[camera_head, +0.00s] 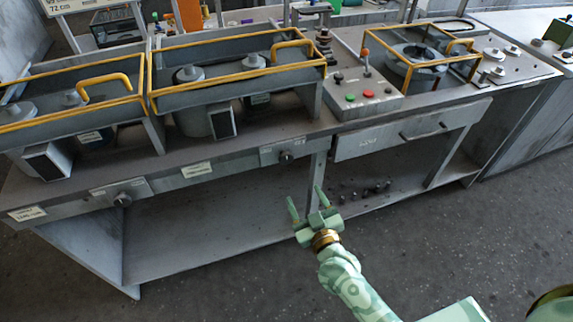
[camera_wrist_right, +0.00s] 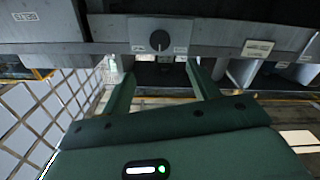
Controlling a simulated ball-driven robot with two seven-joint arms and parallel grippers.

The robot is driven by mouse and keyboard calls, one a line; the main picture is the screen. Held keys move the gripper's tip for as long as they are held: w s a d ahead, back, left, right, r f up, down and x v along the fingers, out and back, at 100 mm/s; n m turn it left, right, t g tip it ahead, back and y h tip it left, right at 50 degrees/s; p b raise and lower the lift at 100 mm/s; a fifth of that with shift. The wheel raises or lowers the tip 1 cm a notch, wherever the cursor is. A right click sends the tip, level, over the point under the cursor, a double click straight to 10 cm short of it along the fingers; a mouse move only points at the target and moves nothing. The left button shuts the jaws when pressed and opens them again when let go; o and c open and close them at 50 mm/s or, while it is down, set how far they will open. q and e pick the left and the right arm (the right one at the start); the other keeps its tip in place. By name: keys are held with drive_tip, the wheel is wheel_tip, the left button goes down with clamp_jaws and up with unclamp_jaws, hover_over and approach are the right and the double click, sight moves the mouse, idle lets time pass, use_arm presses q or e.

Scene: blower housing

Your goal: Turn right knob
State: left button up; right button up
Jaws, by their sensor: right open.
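The right knob (camera_head: 286,157) is a small dark round knob on a light plate on the bench's front rail, left of the drawer. In the right wrist view, a dark knob (camera_wrist_right: 159,40) with a pale pointer line sits beyond the fingertips, roughly centred between them; it appears to be this same knob. My right gripper (camera_head: 306,196) is open and empty, in front of the bench and below the knob in the head view, apart from it. Its two green fingers also show in the wrist view (camera_wrist_right: 160,76). A left knob (camera_head: 122,200) sits further left on the rail. My left gripper is not in view.
A drawer (camera_head: 392,135) with a handle is right of the knob. A control box (camera_head: 362,98) with buttons and a lever stands above. Yellow-framed housings (camera_head: 235,70) line the bench top. Small dark parts lie on the lower shelf (camera_head: 225,225). Floor in front is clear.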

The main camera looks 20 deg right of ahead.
drive_tip(key=b, duration=0.2)
approach(287, 161)
drive_tip(key=w, duration=0.4)
drive_tip(key=shift+w+f, duration=0.15)
drive_tip(key=shift+w, duration=0.05)
drive_tip(key=w+b, duration=0.1)
drive_tip(key=w, duration=0.3)
drive_tip(key=shift+a, duration=0.1)
drive_tip(key=shift+w+r+b, duration=0.25)
drive_tip(key=shift+w+b, duration=0.05)
drive_tip(key=shift+w, duration=0.05)
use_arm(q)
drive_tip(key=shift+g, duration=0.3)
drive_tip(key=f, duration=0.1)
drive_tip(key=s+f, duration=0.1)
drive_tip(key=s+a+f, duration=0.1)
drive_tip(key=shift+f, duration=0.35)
use_arm(e)
drive_tip(key=c, duration=1)
